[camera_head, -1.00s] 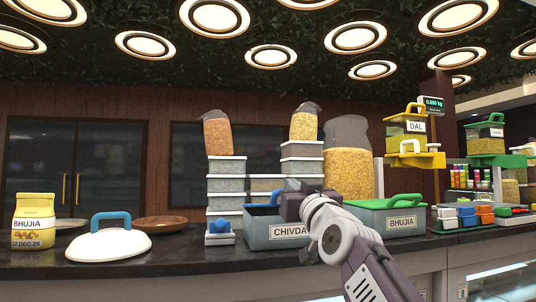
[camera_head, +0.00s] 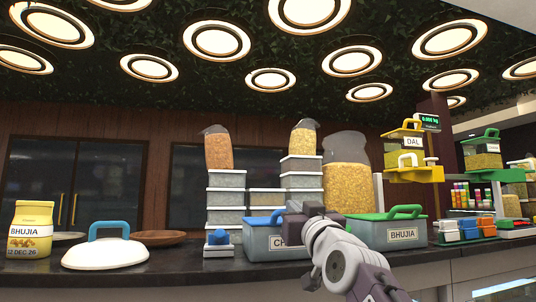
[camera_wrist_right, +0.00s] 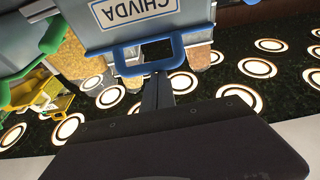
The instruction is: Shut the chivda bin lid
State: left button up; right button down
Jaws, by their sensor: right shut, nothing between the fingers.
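The grey chivda bin (camera_head: 268,243) stands mid-counter in the head view. Its blue lid with a blue handle (camera_head: 262,220) looks down flat over the bin top; my right arm hides the right part of the bin. My right gripper (camera_head: 294,214) is at the bin's upper right, shut and empty. In the right wrist view, which is upside down, the shut fingers (camera_wrist_right: 157,88) are at the blue handle (camera_wrist_right: 150,56), with the CHIVDA label (camera_wrist_right: 135,10) beyond. I cannot tell whether they touch the handle. My left gripper is not in view.
A green-lidded bhujia bin (camera_head: 390,232) stands to the right. Stacked tubs (camera_head: 226,190) are behind the chivda bin.

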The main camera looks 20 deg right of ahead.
pick_arm(q)
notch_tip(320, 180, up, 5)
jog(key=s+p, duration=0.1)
jog(key=p, duration=0.4)
pick_arm(e)
notch_tip(320, 180, up, 4)
pick_arm(q)
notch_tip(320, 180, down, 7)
jog(key=b, duration=0.6)
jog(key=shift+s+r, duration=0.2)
pick_arm(e)
jog(key=f+v, duration=0.2)
jog(key=v, duration=0.8)
jog(key=shift+f, duration=0.1)
